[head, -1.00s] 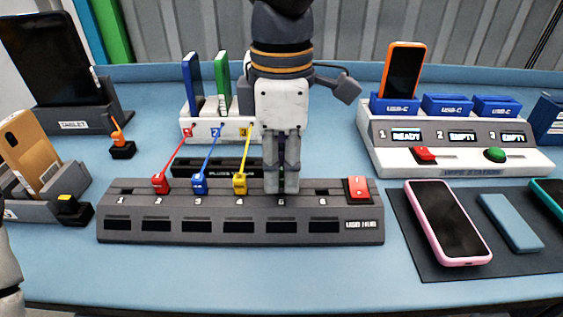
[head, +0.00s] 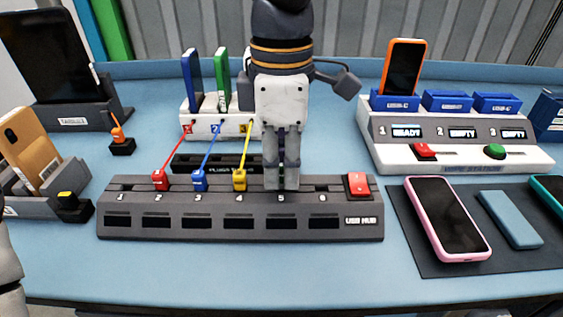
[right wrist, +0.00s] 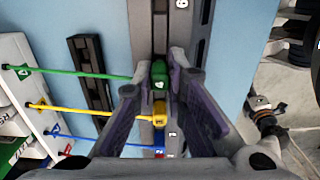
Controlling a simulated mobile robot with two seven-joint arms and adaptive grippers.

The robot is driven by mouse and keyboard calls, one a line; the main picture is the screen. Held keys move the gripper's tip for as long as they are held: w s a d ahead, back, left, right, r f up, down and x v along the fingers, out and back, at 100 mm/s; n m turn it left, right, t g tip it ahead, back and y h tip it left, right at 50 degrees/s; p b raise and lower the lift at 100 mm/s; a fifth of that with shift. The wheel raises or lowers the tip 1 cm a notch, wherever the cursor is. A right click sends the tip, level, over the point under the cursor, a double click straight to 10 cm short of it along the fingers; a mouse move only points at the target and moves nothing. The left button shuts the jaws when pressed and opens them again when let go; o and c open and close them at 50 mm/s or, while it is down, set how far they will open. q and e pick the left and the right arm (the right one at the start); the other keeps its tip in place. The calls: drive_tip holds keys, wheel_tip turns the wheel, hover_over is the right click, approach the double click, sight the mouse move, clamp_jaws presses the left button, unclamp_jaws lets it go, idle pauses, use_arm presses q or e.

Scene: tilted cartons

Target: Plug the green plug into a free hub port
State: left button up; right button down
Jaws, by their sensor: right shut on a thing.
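The grey USB hub (head: 225,231) lies across the front of the table, with numbered ports. A red plug (head: 160,180) sits at port 2, a blue plug (head: 200,181) at port 3 and a yellow plug (head: 239,180) at port 4. Ports 1 and 6 look empty. My right gripper (head: 281,186) points down at port 5, shut on the green plug (right wrist: 160,75). The fingers hide the plug in the head view. In the right wrist view its green cable runs left. I cannot tell how deep the plug sits.
A red switch (head: 358,185) is at the hub's right end. Behind the hub stand a dark plug rack (head: 215,164) and a white block (head: 199,128) where cables end. A white charging station (head: 460,160) and a pink phone (head: 447,220) are at right.

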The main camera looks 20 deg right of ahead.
drive_tip(key=shift+f, duration=0.7)
idle(0.5)
drive_tip(key=c, duration=1.5)
unclamp_jaws()
drive_tip(key=shift+c, duration=0.2)
drive_tip(key=shift+o, duration=0.3)
drive_tip(key=o, duration=0.4)
drive_tip(key=shift+c, duration=0.2)
drive_tip(key=shift+r, duration=3.6)
